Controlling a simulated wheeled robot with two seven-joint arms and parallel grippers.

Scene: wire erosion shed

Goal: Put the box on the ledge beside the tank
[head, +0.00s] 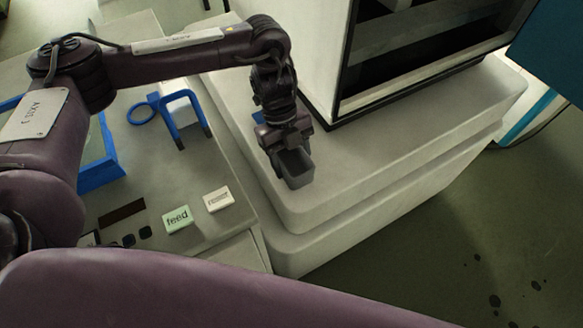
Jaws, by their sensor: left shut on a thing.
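My left gripper (287,140) points down, shut on a small grey box (296,170). The box is open at the top and hangs from the fingers over the pale ledge (400,155). I cannot tell whether its bottom touches the ledge. The ledge runs along the base of the tank (292,50), which has a white side wall and a dark, open front. The box is in front of the tank's near lower corner, towards the ledge's left end. The gripper hides part of the box's far side. My right gripper is not in view.
The grey worktop on the left holds a blue frame (100,172), a blue clamp-like piece (186,118), a green "feed" block (177,218) and a white block (218,199). The ledge right of the box is clear. Beyond the ledge's edge is green floor (450,240).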

